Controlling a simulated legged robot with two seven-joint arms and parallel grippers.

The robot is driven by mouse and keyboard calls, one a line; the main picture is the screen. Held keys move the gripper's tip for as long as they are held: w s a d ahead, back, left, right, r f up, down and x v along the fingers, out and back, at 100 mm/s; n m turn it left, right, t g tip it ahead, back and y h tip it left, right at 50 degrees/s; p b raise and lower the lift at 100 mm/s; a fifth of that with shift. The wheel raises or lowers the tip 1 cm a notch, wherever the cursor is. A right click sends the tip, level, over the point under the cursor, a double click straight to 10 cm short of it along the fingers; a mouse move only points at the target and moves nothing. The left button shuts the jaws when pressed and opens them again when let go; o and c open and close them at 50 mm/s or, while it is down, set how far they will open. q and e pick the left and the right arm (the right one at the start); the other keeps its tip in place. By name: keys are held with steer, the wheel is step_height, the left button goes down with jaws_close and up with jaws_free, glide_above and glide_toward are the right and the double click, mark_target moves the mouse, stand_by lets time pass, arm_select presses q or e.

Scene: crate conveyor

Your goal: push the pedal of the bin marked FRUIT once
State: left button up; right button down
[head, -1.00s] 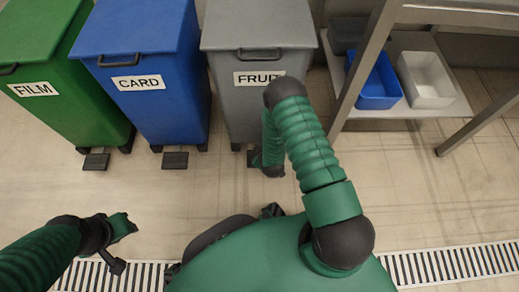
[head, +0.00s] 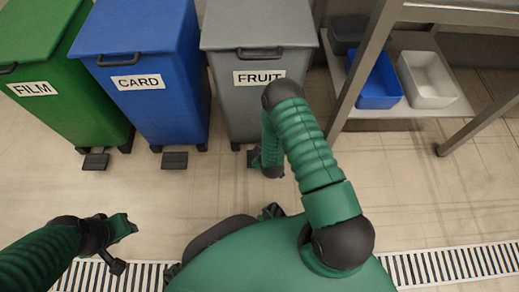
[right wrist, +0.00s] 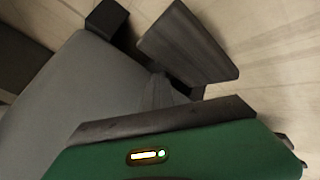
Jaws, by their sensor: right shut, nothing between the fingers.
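The grey bin (head: 228,95) with the FRUIT label (head: 258,77) stands right of the blue bin, its lid down. Its dark pedal (head: 251,158) shows only in part at the bin's foot, behind my right gripper (head: 268,162). In the right wrist view the pedal (right wrist: 190,45) is a dark plate sticking out from the grey bin (right wrist: 60,110). My shut, empty right gripper (right wrist: 165,122) is close to it; I cannot tell whether they touch. My left gripper (head: 128,226) hangs over the floor at lower left; its jaws are unclear.
The blue CARD bin (head: 150,60) and green FILM bin (head: 40,70) stand to the left, each with its own pedal. A metal rack (head: 350,85) at right holds a blue tray (head: 380,85) and a white tray (head: 428,80). The floor before the bins is clear.

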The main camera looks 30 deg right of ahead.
steer(key=shift+s+a+f+b, duration=0.1)
steer(key=shift+s+f+b, duration=0.1)
steer(key=shift+f, duration=0.25)
steer(key=shift+s+f+b, duration=0.15)
steer(key=shift+f+b, duration=0.05)
steer(key=shift+f, duration=0.2)
steer(key=shift+f+b, duration=0.3)
steer(key=shift+f, duration=0.35)
stand_by(0.7)
steer(key=shift+a+r, duration=0.1)
step_height(320, 180, up, 3)
steer(key=p, duration=0.3)
steer(key=shift+s, duration=0.1)
steer(key=shift+r+p, duration=0.45)
steer(key=shift+p, duration=0.1)
steer(key=shift+w, duration=0.2)
